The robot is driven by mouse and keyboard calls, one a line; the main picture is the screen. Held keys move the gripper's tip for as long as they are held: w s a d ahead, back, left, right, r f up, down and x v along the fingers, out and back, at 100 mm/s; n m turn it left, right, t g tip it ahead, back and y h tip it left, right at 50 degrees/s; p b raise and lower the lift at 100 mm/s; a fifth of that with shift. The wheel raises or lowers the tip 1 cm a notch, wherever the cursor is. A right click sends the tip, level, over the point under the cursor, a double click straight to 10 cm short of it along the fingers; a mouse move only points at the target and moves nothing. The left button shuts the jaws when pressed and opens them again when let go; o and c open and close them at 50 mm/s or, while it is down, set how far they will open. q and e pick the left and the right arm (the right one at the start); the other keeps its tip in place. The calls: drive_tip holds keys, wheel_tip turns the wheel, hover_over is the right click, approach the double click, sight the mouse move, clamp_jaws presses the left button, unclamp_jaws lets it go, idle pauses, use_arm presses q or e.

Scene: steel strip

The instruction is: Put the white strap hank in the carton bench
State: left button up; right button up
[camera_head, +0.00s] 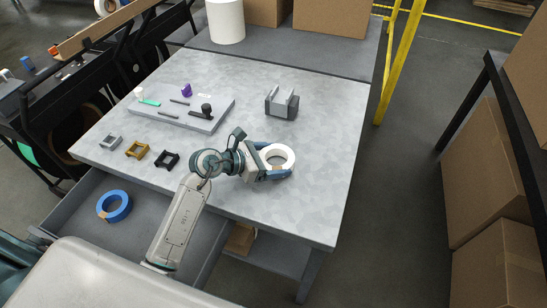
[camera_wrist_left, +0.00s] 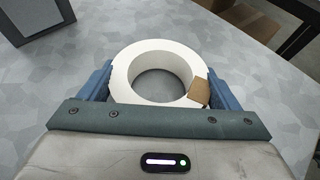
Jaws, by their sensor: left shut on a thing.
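The white strap hank (camera_head: 289,153) is a thick white ring with a brown patch on its side. It is at the right part of the grey steel table (camera_head: 310,205). My left gripper (camera_head: 270,166) is shut on it. In the left wrist view the blue fingers clasp the hank (camera_wrist_left: 121,78) on two opposite sides, its hole facing the camera. I cannot tell whether it touches the tabletop. A dark grey bench surface (camera_head: 335,56) with cardboard cartons (camera_head: 330,16) adjoins the table's far edge. My right gripper is not in view.
A grey block holder (camera_head: 282,102) stands beyond the hank. A tray (camera_head: 205,121) with small parts and several small brackets (camera_head: 137,150) lie left. A blue ring (camera_head: 114,206) sits in the open drawer (camera_head: 80,212). A white cylinder (camera_head: 226,20) stands on the far bench.

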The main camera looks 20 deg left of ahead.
use_arm(q)
drive_tip(key=shift+f, duration=0.3)
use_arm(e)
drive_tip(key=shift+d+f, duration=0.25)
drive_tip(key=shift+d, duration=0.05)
use_arm(q)
drive_tip(key=o, duration=0.9)
drive_tip(key=shift+o, duration=0.2)
drive_tip(key=shift+s+a+r+b, duration=0.1)
drive_tip(key=shift+s+a+b, duration=0.25)
drive_tip(key=shift+b, duration=0.05)
drive_tip(key=b+v, duration=0.2)
drive_tip(key=v, duration=0.6)
drive_tip(key=shift+a, duration=0.1)
drive_tip(key=shift+v, duration=0.85)
drive_tip(key=shift+r, duration=0.1)
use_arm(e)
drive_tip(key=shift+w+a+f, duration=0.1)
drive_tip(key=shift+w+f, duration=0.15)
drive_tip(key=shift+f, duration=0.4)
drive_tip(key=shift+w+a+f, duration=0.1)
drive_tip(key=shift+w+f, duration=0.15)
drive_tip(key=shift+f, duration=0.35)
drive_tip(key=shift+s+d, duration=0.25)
use_arm(q)
drive_tip(key=shift+s, duration=0.15)
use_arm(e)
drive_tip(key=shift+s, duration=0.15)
